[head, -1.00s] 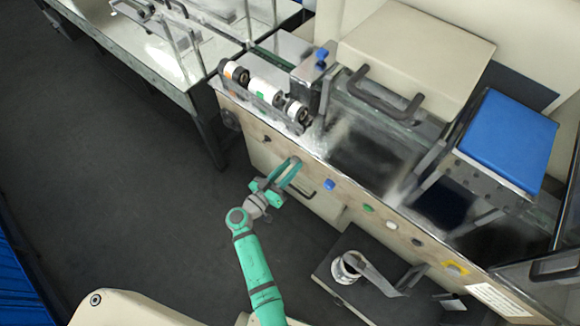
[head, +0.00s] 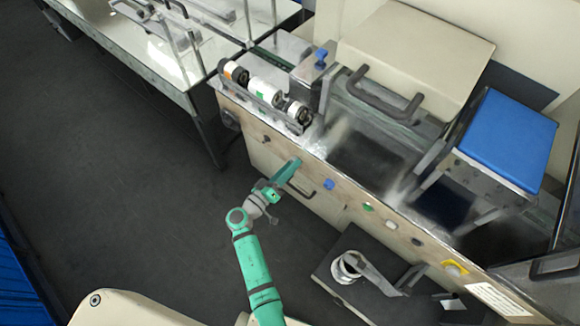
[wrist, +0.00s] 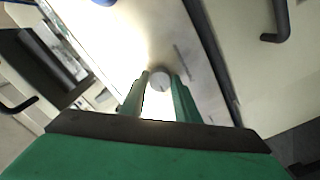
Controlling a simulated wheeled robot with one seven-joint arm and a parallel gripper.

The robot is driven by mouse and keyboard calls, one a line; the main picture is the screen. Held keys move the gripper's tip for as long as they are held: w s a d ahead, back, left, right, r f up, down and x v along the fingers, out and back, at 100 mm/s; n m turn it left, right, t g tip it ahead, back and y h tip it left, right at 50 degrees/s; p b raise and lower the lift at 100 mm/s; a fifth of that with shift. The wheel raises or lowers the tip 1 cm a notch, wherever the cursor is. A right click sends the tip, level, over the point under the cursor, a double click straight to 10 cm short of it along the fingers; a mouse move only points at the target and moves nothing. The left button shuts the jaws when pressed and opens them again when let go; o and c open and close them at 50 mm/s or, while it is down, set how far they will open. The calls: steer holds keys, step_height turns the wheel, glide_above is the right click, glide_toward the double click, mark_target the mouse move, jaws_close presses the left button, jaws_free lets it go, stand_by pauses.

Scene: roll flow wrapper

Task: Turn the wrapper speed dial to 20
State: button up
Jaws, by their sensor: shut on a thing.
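The speed dial (wrist: 160,78) is a small round grey knob with a thin line across its face, on the machine's pale front panel. In the wrist view it sits between the fingertips of my gripper (wrist: 161,84), with one green finger on each side. My gripper is shut on the dial. In the head view my gripper (head: 287,172) reaches the front panel, left of a blue button (head: 329,184), and hides the dial. I cannot read any scale or number around the dial.
Along the panel are a dark knob (head: 267,139) to the left and a green button (head: 368,207), a white button (head: 391,224) and a yellow-framed button (head: 455,268) to the right. A door handle is below my gripper. Open floor lies to the left.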

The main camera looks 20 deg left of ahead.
steer(key=o, duration=1)
steer(key=shift+o, duration=0.2)
steer(key=v, duration=1)
steer(key=shift+s+a, duration=0.2)
steer(key=shift+s, duration=0.15)
